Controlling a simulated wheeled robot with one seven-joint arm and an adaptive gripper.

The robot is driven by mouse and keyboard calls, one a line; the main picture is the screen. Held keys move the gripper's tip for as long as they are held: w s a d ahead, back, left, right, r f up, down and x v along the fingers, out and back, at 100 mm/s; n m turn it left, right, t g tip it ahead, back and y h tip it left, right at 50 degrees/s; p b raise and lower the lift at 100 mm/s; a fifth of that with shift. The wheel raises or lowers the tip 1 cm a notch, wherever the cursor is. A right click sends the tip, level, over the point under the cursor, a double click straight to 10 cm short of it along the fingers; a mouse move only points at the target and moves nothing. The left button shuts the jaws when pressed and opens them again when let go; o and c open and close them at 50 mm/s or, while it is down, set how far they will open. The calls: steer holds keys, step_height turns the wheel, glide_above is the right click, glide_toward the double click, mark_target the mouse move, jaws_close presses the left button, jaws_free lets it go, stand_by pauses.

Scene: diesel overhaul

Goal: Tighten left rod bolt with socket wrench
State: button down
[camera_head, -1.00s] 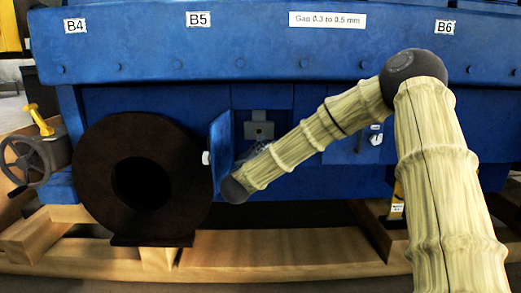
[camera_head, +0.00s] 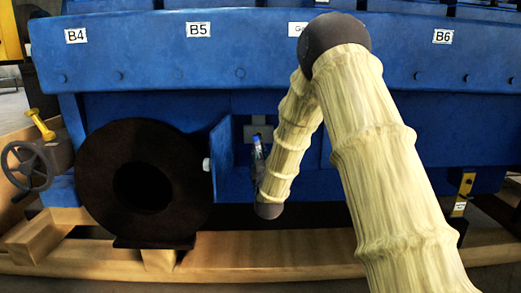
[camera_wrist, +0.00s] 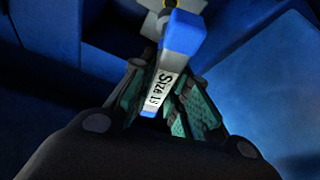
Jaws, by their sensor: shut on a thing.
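My gripper (camera_wrist: 163,103) is shut on the socket wrench (camera_wrist: 184,38), which has a blue body and a white label reading about "Size 15". Its green-padded fingers sit on both sides of the labelled handle. The wrench's far end points to the top of the wrist view, against or in front of a pale grey part (camera_wrist: 152,26). A small yellowish detail shows there too. In the head view the wrench (camera_head: 257,143) stands nearly upright at the opening in the blue engine, beside my arm. The left rod bolt cannot be made out, and I cannot tell whether the socket is on it.
The blue engine block (camera_head: 150,60) carries labels B4, B5 and B6. An open blue door (camera_head: 221,150) stands left of the opening. A large dark disc (camera_head: 95,170) and a handwheel (camera_head: 30,165) are further left. Wooden beams (camera_head: 300,245) run below.

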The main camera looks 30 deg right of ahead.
steer(key=n+y+p, duration=0.1)
steer(key=n, duration=0.1)
steer(key=n+y+p, duration=0.1)
steer(key=n, duration=0.1)
steer(key=n+y+p, duration=0.1)
steer(key=n, duration=0.1)
steer(key=shift+w+r+n+y+p, duration=0.3)
steer(key=shift+p, duration=0.1)
steer(key=n+p, duration=0.1)
steer(key=n+y+p, duration=0.1)
steer(key=n, duration=0.1)
steer(key=n+y+p, duration=0.1)
steer(key=n, duration=0.1)
steer(key=shift+w+d+f, duration=0.1)
steer(key=shift+w+d, duration=0.15)
steer(key=shift+w+d+f+n, duration=0.15)
steer(key=shift+w+d, duration=0.2)
steer(key=shift+w, duration=0.2)
steer(key=shift+w+d+f+n, duration=0.15)
steer(key=shift+w+d, duration=0.15)
steer(key=shift+w, duration=0.2)
steer(key=shift+w+d+r, duration=0.15)
steer(key=shift+w+d, duration=0.05)
steer(key=shift+w, duration=0.15)
steer(key=shift+d+p, duration=0.2)
steer(key=shift+p, duration=0.1)
